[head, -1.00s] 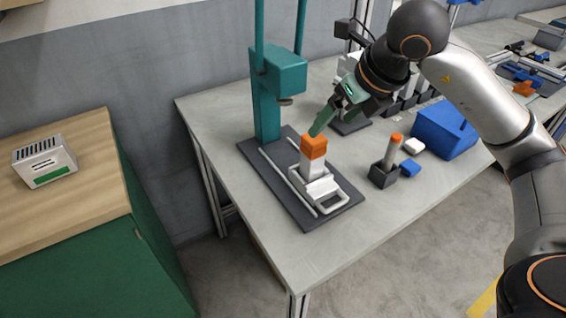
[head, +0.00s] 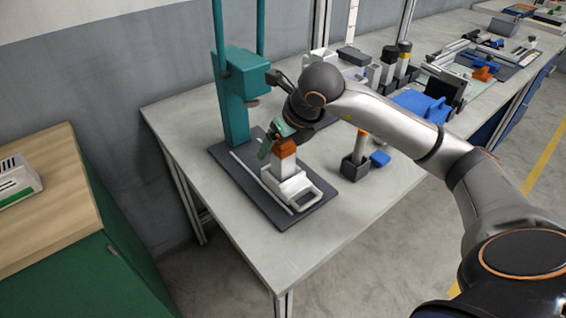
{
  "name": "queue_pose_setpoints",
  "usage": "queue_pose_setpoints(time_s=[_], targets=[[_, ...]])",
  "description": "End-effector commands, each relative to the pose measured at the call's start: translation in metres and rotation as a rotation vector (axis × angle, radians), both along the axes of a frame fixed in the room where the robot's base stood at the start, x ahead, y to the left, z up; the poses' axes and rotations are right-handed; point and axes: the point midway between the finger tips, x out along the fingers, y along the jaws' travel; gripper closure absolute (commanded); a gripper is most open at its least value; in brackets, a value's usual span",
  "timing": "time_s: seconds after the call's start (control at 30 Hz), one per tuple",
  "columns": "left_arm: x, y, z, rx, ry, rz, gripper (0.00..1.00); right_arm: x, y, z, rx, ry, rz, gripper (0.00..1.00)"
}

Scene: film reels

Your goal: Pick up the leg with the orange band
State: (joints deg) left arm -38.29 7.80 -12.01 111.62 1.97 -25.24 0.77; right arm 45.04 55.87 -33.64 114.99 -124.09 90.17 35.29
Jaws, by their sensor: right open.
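A pale leg with an orange band at its top (head: 360,148) stands upright in a small dark holder (head: 350,171) on the grey table. A second orange-topped piece, with an orange block (head: 284,148) on a white body (head: 285,179), sits in the fixture on the dark base plate of the teal press. My right gripper (head: 269,146) is open, its green fingers pointing down just left of and behind the orange block. I cannot tell whether they touch it. The right gripper is left of the leg in the holder. My left gripper is not in view.
The teal press column (head: 232,103) stands close behind and left of my right gripper. A blue lid (head: 380,159) lies beside the dark holder. The table's front right is clear.

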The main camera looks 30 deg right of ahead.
Motion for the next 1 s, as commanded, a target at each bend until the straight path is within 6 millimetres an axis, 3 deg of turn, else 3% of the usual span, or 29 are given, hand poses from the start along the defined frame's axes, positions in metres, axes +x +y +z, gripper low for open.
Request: queue_pose_setpoints(time_s=[0.27, 1.0], targets=[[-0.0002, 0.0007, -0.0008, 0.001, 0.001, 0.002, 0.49, 0.0013, 0.0003, -0.0023, 0.001, -0.001, 0.000, 0.15], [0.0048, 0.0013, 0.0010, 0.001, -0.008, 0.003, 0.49, 0.0012, 0.0002, -0.0016, 0.001, -0.001, 0.000, 0.98]])
